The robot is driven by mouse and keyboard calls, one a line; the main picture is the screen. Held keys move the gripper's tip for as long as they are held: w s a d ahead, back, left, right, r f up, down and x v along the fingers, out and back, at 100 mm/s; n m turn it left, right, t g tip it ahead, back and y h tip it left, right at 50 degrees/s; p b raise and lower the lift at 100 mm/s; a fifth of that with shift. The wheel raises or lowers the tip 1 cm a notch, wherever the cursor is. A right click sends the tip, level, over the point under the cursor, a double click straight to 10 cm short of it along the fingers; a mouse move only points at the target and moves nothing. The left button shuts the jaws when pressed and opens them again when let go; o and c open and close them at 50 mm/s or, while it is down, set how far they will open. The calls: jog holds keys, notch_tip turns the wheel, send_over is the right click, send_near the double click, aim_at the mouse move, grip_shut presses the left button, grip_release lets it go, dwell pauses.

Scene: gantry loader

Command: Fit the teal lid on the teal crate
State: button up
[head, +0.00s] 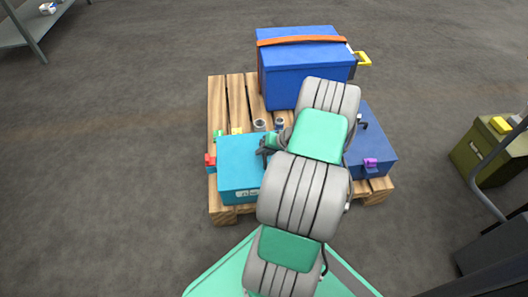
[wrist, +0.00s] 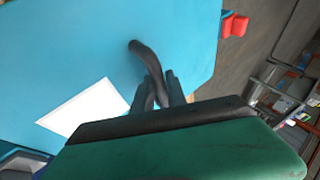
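The teal lid (head: 238,153) is a flat panel at the left front of the pallet, with a dark curved handle (wrist: 143,57). My gripper (wrist: 163,88) has its two fingers on either side of the handle and looks shut on it. In the head view my gripper (head: 268,147) is at the lid's right part. The teal crate (head: 228,194) is below the lid, with its labelled front showing. My arm hides the right side of both. I cannot tell whether the lid touches the crate's rim all round.
A red latch (head: 210,160) sticks out at the crate's left. A tall blue box (head: 285,75) with an orange strap stands behind on the wooden pallet (head: 222,215). A dark blue box (head: 372,145) is at the right. An olive box (head: 480,150) stands apart.

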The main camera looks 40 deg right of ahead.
jog(key=o, duration=0.4)
jog(key=shift+o, duration=0.2)
jog(key=shift+s, duration=0.1)
jog(key=p+v, duration=0.3)
jog(key=v, duration=0.4)
jog(key=shift+r, duration=0.4)
jog(key=shift+s, duration=0.1)
